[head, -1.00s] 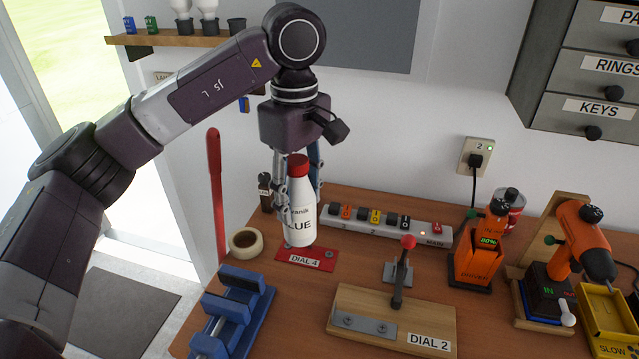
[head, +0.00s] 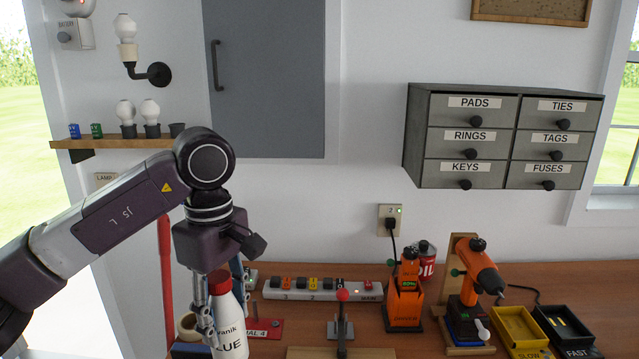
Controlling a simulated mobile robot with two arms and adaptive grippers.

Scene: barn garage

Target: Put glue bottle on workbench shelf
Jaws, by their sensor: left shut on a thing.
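The glue bottle (head: 229,325) is white with a red cap and stands upright in the fingers of my left gripper (head: 222,300). The gripper points down and is shut on the bottle, at the left part of the workbench (head: 290,330). The bottle's lower end is cut off by the picture's bottom edge, so I cannot tell whether it touches the bench. A wooden wall shelf (head: 120,143) at the upper left holds small blue and green boxes, bulbs and a dark cup. My right gripper is not in view.
A power strip (head: 318,290) lies along the back of the bench. A red-knobbed lever (head: 342,320), an orange device (head: 404,300) and an orange drill (head: 480,265) stand to the right. A drawer cabinet (head: 412,140) and a grey wall cabinet (head: 270,80) hang above.

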